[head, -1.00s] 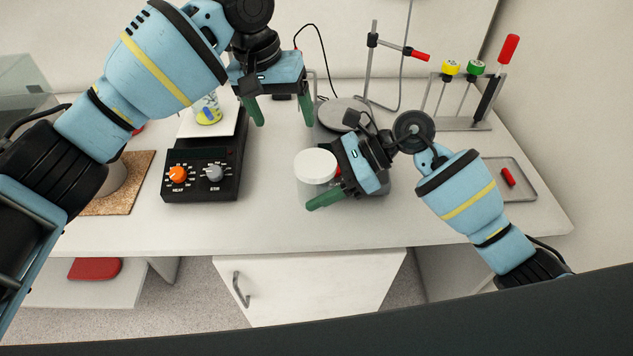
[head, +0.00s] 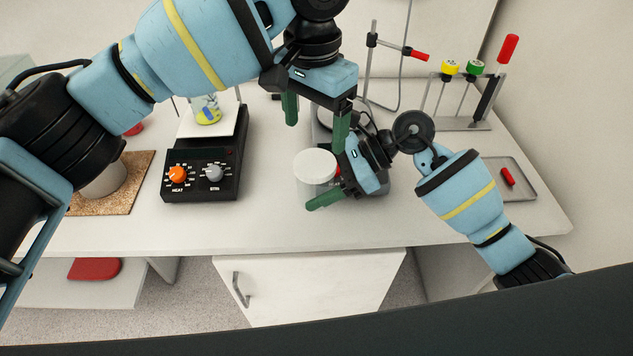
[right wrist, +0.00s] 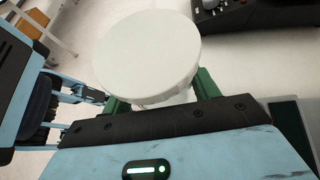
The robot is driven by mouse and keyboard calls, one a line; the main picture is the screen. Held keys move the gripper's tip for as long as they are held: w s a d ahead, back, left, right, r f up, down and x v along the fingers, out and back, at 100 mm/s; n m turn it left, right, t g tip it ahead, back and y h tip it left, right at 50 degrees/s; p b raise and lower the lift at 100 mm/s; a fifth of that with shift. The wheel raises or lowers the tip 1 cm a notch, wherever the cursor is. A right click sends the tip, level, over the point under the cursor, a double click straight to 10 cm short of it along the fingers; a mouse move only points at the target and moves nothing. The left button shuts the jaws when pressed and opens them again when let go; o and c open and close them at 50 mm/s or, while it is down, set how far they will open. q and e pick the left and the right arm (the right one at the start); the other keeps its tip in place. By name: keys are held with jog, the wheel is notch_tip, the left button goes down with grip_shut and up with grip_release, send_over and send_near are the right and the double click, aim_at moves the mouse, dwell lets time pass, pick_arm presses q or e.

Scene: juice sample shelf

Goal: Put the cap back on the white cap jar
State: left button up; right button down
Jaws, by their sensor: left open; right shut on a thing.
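The jar (head: 314,190) stands upright near the middle of the bench, clear-sided below its round white cap (head: 315,164). The cap sits over the jar's mouth and looks level; I cannot tell whether it is screwed down. In the right wrist view the cap (right wrist: 150,55) hides most of the jar. My right gripper (head: 318,192) is shut on the jar below the cap, its green fingers (right wrist: 160,98) on either side. My left gripper (head: 316,128) is open and empty, pointing down above and behind the cap, apart from it.
A black hot plate (head: 205,180) with a white top holds a beaker (head: 207,110) to the left. A cork mat (head: 137,178) lies further left. A stand with a red clamp (head: 418,55), a tool rack (head: 470,124) and a grey tray (head: 522,188) are right. The front bench is clear.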

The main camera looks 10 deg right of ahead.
aim_at(315, 162)
pick_arm(q)
jog(key=shift+f, duration=3.4)
jog(key=shift+c, duration=0.5)
jog(key=c, duration=0.8)
jog(key=shift+o, duration=0.2)
jog(key=m, duration=1.3)
jog(key=o, duration=1.1)
